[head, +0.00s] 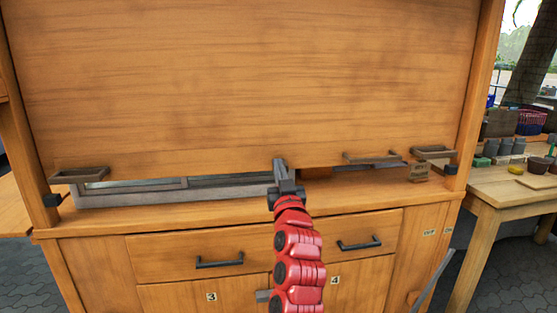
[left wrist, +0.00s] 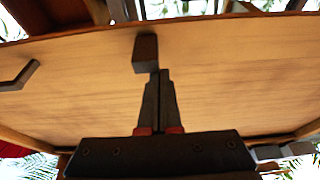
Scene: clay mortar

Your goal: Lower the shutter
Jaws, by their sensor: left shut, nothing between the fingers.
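The shutter (head: 250,80) is a large wooden panel that fills the upper part of the head view. A narrow gap shows between its bottom edge and the counter. Dark bracket-like handles sit near its lower left (head: 80,175) and lower right (head: 433,152). My left gripper (head: 281,166) is shut and empty, in front of the shutter's bottom edge near the middle. In the left wrist view its closed fingers (left wrist: 159,76) point at a wooden panel, close to a small dark block (left wrist: 146,50); I cannot tell whether they touch. My right gripper is not in view.
A grey-framed tray (head: 170,190) lies on the counter under the shutter. Below are a drawer with dark handles (head: 219,262) and numbered doors. A wooden table (head: 510,185) with pots and small items stands at the right.

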